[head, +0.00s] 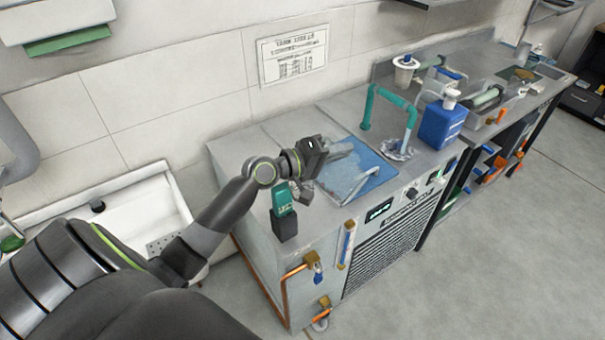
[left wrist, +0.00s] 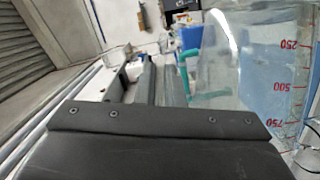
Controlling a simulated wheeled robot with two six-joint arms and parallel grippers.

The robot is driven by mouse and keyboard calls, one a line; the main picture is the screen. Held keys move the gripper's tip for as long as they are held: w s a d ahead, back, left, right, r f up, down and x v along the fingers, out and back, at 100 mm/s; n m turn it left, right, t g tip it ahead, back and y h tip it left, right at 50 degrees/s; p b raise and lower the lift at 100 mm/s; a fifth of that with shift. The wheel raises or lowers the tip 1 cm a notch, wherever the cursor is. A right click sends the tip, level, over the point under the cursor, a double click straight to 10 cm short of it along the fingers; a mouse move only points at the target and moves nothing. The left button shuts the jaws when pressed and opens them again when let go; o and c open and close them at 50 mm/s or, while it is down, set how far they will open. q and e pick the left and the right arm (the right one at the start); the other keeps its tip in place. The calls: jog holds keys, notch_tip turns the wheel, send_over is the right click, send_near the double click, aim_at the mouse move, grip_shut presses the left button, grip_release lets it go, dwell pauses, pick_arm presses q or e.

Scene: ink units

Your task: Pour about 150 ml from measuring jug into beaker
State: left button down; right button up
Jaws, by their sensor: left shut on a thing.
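My left gripper (head: 326,152) is above the left part of the grey counter, by the blue basin-like top. In the left wrist view its two dark fingers (left wrist: 160,80) are close together, beside the measuring jug (left wrist: 255,65). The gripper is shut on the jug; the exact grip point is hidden. The liquid level cannot be made out. My right gripper is not in view.
A green and dark bottle-like object (head: 284,212) is at the counter's left front edge. A blue jug-like container (head: 442,124) and a teal pipe frame (head: 392,98) stand to the right. A white sink (head: 130,215) is at the left. The floor at right is clear.

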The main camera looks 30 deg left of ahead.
pick_arm(q)
jog(key=shift+w+a+r+n+b, duration=0.1)
jog(key=shift+a+r+n+b, duration=0.3)
jog(key=shift+a+r+b, duration=0.15)
dwell(1.1)
jog(key=shift+a+f+n+t+b, duration=0.15)
jog(key=shift+a+n+t+b, duration=0.15)
jog(key=shift+a+n+b, duration=0.4)
dwell(0.5)
